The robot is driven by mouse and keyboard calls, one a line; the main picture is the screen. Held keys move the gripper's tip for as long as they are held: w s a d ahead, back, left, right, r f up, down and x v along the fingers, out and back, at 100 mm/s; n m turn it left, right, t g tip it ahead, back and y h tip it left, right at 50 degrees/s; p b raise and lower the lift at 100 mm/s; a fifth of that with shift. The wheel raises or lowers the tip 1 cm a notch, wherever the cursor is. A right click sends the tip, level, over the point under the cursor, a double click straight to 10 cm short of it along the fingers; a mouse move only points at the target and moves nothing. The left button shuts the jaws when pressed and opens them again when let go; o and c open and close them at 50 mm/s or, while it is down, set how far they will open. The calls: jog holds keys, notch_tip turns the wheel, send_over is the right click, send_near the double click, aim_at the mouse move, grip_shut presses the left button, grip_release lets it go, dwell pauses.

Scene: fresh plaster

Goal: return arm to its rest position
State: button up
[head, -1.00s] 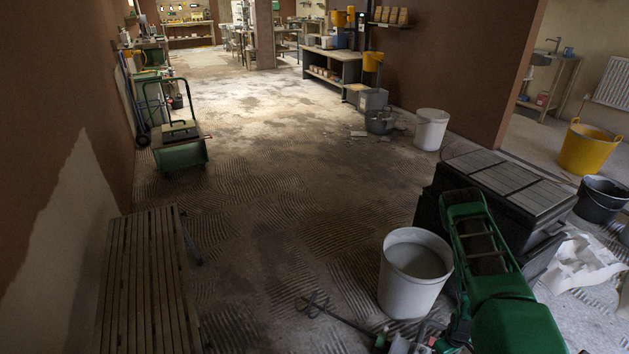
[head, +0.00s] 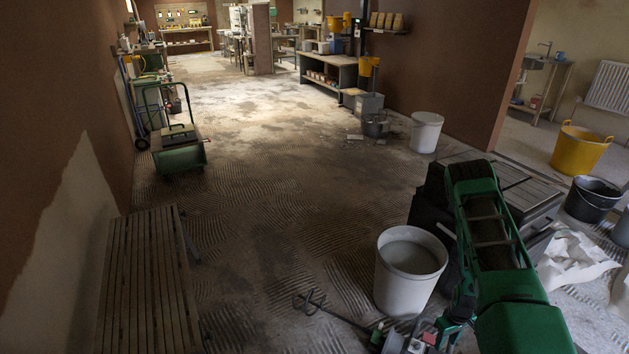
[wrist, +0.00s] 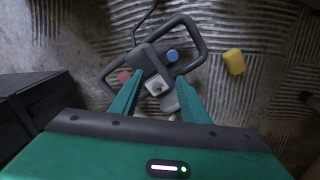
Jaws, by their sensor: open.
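My gripper (wrist: 158,98) shows in the wrist view with its two teal fingers apart and nothing held between them. Beyond the fingertips, a grey-handled power mixer (wrist: 188,26) with red and blue parts lies on the floor. The fingers overlap part of its handle in the picture, but it looks to lie below them. In the head view the mixer's whisk and shaft (head: 312,302) lie at the bottom middle.
A white bucket (head: 408,272) stands close left of my arm, with a black chest (head: 425,205) behind it. A slatted bench (head: 148,285) is at the left. A yellow sponge (wrist: 233,62) lies near the mixer. The middle floor is clear.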

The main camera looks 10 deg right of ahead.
jog(key=w+r+m, duration=0.1)
jog(key=w+r, duration=0.1)
jog(key=r, duration=0.8)
jog(key=w+r+m, duration=0.1)
jog(key=w+r, duration=0.1)
jog(key=r, duration=0.8)
jog(key=s+a+r+m, duration=0.2)
jog(key=s+r, duration=0.1)
jog(key=r, duration=1.5)
jog(key=s+a+r+m, duration=0.1)
jog(key=s+a+r, duration=0.2)
jog(key=s+r, duration=0.3)
jog(key=s+a+r+m, duration=0.1)
jog(key=s+a+r, duration=0.3)
jog(key=r, duration=0.5)
jog(key=s+a+r+m, duration=0.1)
jog(key=s+a+r, duration=0.1)
jog(key=s, duration=0.5)
jog(key=s+a+r+m, duration=0.1)
jog(key=s+a+r, duration=0.1)
jog(key=s+r, duration=0.2)
jog(key=shift+s+a+y, duration=0.3)
jog(key=shift+s+a, duration=0.1)
jog(key=shift+s, duration=1.15)
jog(key=shift+r, duration=0.1)
